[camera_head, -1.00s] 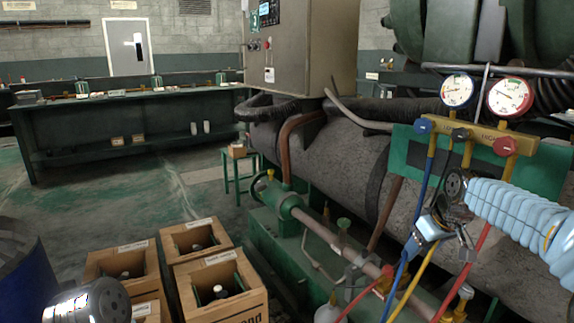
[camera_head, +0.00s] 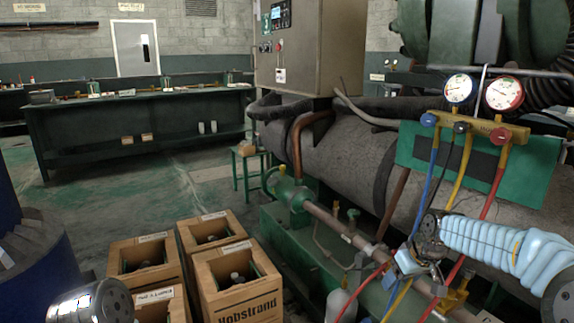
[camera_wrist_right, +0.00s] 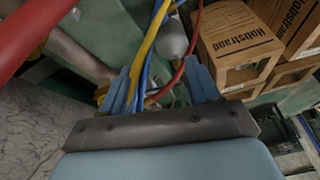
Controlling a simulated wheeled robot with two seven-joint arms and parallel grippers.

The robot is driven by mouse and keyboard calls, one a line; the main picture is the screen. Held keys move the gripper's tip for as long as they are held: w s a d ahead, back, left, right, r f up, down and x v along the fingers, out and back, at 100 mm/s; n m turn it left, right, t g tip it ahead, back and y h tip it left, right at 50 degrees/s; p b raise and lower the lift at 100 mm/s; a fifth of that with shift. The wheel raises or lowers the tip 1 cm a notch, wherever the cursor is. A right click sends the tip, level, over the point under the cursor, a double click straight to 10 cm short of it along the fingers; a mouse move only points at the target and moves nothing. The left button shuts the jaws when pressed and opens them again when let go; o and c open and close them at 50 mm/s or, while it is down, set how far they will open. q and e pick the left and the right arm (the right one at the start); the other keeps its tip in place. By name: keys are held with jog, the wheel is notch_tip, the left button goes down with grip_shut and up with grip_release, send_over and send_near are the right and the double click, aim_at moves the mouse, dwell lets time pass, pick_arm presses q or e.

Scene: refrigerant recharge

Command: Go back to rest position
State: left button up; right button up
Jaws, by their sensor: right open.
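My right gripper (camera_head: 402,274) is in front of the gauge manifold, below its valve bar. It is open, and its two blue fingers stand apart in the right wrist view (camera_wrist_right: 158,82). Yellow, blue and red hoses (camera_wrist_right: 150,55) pass behind or between the fingers; I cannot tell whether they touch. The manifold (camera_head: 470,126) has a blue-rimmed gauge (camera_head: 459,88) and a red-rimmed gauge (camera_head: 504,94), and hangs on a green panel (camera_head: 530,170). My left gripper is not in view; only a part of my left arm shows at bottom left.
Wooden crates (camera_head: 240,300) holding bottles stand on the floor at lower centre-left. A green pipe assembly (camera_head: 290,190) and a large grey cylinder (camera_head: 345,165) lie near my right arm. A small green stool (camera_head: 243,170) and a long bench (camera_head: 130,125) stand behind.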

jog(key=s+a+f+m+g, duration=0.1)
jog(key=s+a+f, duration=0.15)
jog(key=f, duration=0.45)
jog(key=s+a+f+y, duration=0.15)
jog(key=a+f, duration=0.25)
jog(key=f, duration=0.4)
jog(key=s+a+f+m+g, duration=0.1)
jog(key=s+a+f, duration=0.2)
jog(key=f, duration=0.4)
jog(key=s+a+f+m, duration=0.1)
jog(key=s+a+f, duration=0.1)
jog(key=s+f, duration=0.2)
jog(key=s+a+f+m, duration=0.1)
jog(key=s+a+f, duration=0.2)
jog(key=s, duration=0.7)
jog(key=s+a+f+g, duration=0.1)
jog(key=s+a+f, duration=0.1)
jog(key=s+f, duration=0.3)
jog(key=shift+s+a+m+y, duration=0.35)
jog(key=shift+s+m, duration=0.05)
jog(key=shift+s, duration=0.7)
jog(key=shift+f, duration=0.1)
